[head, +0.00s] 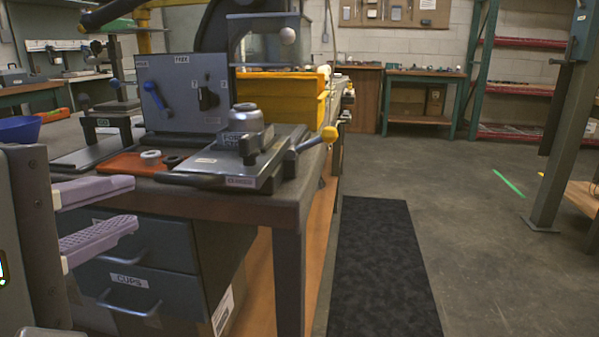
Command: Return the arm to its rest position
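My gripper (132,204) reaches in from the left edge, in front of the workbench's drawers. Its two lavender fingers are spread apart, one above the other, with nothing visible between them. The fingers appear clear of the bench. Only a grey part of my arm (30,235) shows at the left edge; the rest is out of view.
The workbench (265,212) bears a grey panel (185,90) with levers, a metal fixture (240,165), an orange mat (130,165) and yellow bins (280,95). Drawers (150,295), one labelled CUPS, sit below. A dark floor mat (380,270) and open floor lie right.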

